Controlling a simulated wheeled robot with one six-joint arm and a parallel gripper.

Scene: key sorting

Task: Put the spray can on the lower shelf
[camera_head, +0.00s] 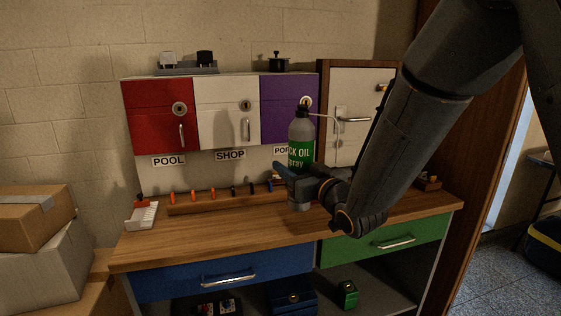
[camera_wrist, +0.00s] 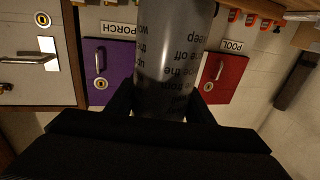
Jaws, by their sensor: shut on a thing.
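The spray can (camera_head: 301,143) is grey with a green label and stands upright over the wooden worktop (camera_head: 150,249). Whether its base touches the top I cannot tell. My gripper (camera_head: 290,180) is shut on its lower part. In the wrist view the can (camera_wrist: 172,60) fills the middle between my dark fingers (camera_wrist: 163,105), with printed text upside down. The lower shelf (camera_head: 330,305) is the dark open space under the drawers. A blue box (camera_head: 291,299) and a green box (camera_head: 347,294) are in it.
Red (camera_head: 158,115), white (camera_head: 226,112) and purple (camera_head: 283,127) cabinets stand behind the worktop. A wooden rack (camera_head: 225,200) holds several coloured items. A blue drawer (camera_head: 180,283) and green drawer (camera_head: 365,246) are shut. Cardboard boxes (camera_head: 35,220) are stacked at left.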

